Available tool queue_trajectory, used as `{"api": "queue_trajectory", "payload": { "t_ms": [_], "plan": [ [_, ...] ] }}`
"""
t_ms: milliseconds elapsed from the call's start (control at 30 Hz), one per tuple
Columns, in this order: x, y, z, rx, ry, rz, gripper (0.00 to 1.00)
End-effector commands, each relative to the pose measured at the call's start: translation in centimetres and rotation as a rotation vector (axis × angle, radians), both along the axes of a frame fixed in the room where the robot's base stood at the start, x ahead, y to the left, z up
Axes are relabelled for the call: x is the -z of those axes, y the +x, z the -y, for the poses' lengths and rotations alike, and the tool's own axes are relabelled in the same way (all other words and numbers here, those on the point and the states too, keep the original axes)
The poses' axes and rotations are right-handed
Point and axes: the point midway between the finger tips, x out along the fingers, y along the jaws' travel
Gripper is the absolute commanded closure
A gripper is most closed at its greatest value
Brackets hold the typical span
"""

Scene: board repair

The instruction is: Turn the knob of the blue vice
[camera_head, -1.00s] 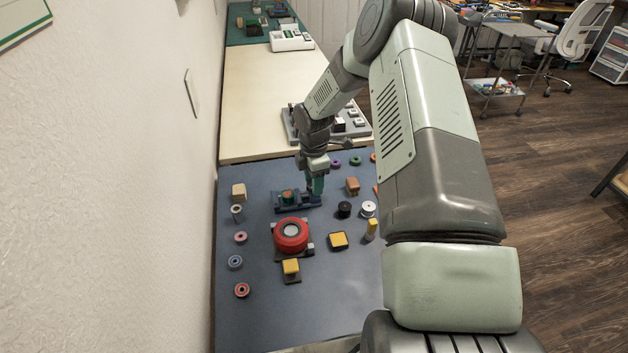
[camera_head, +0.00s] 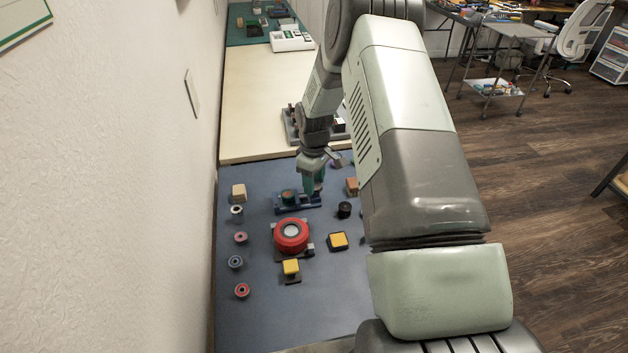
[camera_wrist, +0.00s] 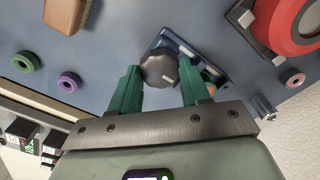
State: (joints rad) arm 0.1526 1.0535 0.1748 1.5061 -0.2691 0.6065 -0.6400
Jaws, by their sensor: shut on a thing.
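The blue vice (camera_head: 297,209) sits on the blue mat, with a round reddish-brown and green piece (camera_head: 288,195) in it. Its dark grey knob (camera_wrist: 158,72) shows in the wrist view between my two green fingers, at the right end of the vice as seen from the head. My gripper (camera_head: 314,188) is down at the vice and shut on the knob; it also shows in the wrist view (camera_wrist: 159,66). Part of the vice (camera_wrist: 172,40) is hidden behind the knob and the right finger in the wrist view. The knob is mostly hidden in the head view.
A red round device (camera_head: 291,235) stands just in front of the vice. Several rings lie along the mat's left. My arm hides the mat's right side.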

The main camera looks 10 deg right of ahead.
Motion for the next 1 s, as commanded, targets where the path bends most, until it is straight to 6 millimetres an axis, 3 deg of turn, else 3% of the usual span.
{"api": "queue_trajectory", "payload": {
  "t_ms": [1000],
  "plan": [
    [0.00,0.17,-0.06,0.962,0.002,0.003,0.84]
  ]
}}
